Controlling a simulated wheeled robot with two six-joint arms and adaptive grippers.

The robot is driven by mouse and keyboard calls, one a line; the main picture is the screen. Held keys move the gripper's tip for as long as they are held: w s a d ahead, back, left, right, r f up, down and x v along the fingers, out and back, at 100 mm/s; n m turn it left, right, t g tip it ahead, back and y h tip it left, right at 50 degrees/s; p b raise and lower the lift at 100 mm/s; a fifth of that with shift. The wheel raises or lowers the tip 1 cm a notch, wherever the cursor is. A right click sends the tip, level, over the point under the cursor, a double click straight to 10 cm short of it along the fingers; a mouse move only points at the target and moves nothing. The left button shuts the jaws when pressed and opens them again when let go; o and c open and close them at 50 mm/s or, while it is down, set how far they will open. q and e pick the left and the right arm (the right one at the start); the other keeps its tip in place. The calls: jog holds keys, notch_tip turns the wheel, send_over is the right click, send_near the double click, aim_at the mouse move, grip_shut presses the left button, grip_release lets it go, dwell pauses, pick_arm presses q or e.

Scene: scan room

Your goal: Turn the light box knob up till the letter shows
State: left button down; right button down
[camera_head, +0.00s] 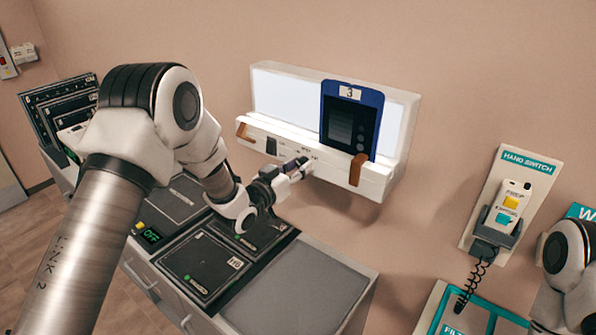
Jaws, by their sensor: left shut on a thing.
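The light box (262,92) hangs on the wall with its white panel lit. A blue-framed dark film (340,122) labelled "3" stands on its ledge, right of the middle; I can make out grey patches on it but no letter. My left gripper (303,168) reaches up to the lower front strip of the light box and is shut on the knob there. The knob itself is hidden by the fingers. Part of my right arm shows at the right edge, but its gripper is out of view.
Below stands a cabinet with dark plates (205,262) and a bare grey top (300,290). A hand switch (508,205) with a coiled cord hangs on the right wall. Brown clips (357,170) jut from the light box front. A rack of dark panels (60,105) stands at left.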

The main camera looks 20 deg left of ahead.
pick_arm(q)
jog(key=shift+m+b, duration=5.3)
jog(key=shift+b, duration=0.8)
jog(key=c, duration=0.8)
grip_release()
jog(key=shift+d, duration=0.1)
jog(key=shift+o, duration=0.2)
jog(key=shift+s, duration=0.1)
jog(key=v, duration=1.1)
jog(key=shift+s, duration=0.4)
